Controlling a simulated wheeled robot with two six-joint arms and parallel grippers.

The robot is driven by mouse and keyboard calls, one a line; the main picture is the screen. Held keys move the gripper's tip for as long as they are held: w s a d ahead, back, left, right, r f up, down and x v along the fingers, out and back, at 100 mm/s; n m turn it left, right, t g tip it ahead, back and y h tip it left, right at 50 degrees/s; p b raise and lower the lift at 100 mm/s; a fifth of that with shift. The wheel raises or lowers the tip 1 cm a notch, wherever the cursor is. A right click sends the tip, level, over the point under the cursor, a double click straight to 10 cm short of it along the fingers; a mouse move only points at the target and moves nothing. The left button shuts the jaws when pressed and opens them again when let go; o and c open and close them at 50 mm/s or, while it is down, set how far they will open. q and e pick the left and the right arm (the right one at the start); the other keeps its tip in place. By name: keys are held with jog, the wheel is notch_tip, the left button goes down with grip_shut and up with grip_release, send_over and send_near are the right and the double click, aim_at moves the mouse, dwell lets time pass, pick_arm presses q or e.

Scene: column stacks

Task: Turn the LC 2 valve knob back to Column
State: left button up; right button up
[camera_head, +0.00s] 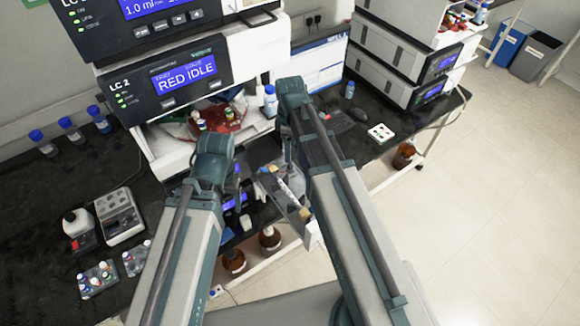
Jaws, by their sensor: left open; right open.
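A clear-sided tray or panel (290,200) with orange bits is close below my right gripper. Brown bottles (270,238) stand on a lower shelf. Blue-capped bottles (70,130), a small instrument (119,216) and vial racks (98,279) occupy the black bench at left.

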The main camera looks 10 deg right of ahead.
aim_at(290, 165)
notch_tip(290, 165, down, 7)
jog(key=b, duration=0.5)
jog(key=shift+r+b, duration=0.1)
jog(key=shift+b, duration=0.25)
grip_shut()
